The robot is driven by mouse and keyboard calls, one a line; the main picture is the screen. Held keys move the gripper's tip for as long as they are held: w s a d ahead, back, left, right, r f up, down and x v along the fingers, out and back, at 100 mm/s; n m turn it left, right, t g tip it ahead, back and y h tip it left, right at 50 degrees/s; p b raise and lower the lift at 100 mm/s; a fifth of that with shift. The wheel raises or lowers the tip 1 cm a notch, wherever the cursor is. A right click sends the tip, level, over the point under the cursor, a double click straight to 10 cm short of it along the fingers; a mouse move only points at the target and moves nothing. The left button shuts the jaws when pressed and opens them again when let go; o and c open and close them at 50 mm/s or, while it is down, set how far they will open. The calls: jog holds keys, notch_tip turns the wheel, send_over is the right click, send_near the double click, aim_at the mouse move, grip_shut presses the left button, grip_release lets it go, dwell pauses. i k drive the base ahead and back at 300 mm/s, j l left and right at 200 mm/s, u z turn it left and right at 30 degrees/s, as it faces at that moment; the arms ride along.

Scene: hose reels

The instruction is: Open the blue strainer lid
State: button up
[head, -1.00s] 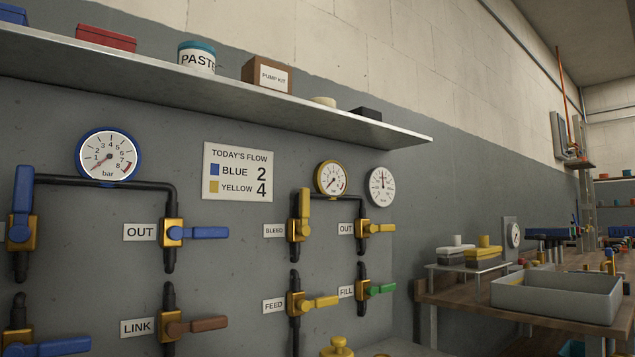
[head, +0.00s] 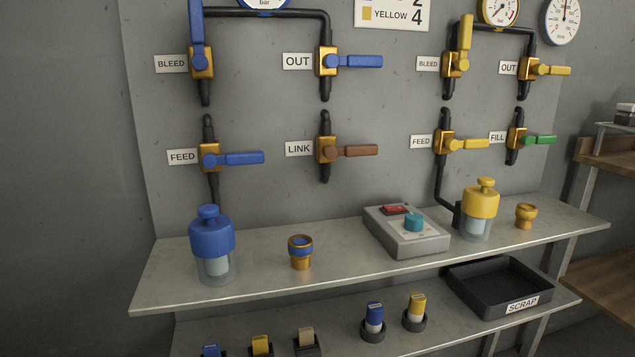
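The blue strainer lid (head: 211,238) sits on a clear strainer body (head: 215,268) at the left end of the upper metal shelf. It has a round knob on top and looks seated on the body. A pale insert shows inside the clear part. The blue FEED valve (head: 210,157) is above it, its handle pointing right. The blue BLEED valve (head: 201,62) has its handle pointing up. The blue OUT valve (head: 327,61) has its handle pointing right. My gripper is not in view.
A brass cup with a blue ring (head: 301,252), a grey control box (head: 406,232) and a yellow-lidded strainer (head: 480,203) share the metal shelf (head: 160,287). Below are several cartridges and a black SCRAP tray (head: 460,290). The shelf between the blue strainer and brass cup is clear.

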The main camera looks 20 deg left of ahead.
aim_at(212, 235)
jog(key=j+u, duration=0.15)
jog(key=u, duration=1.35)
jog(key=l+u, duration=0.25)
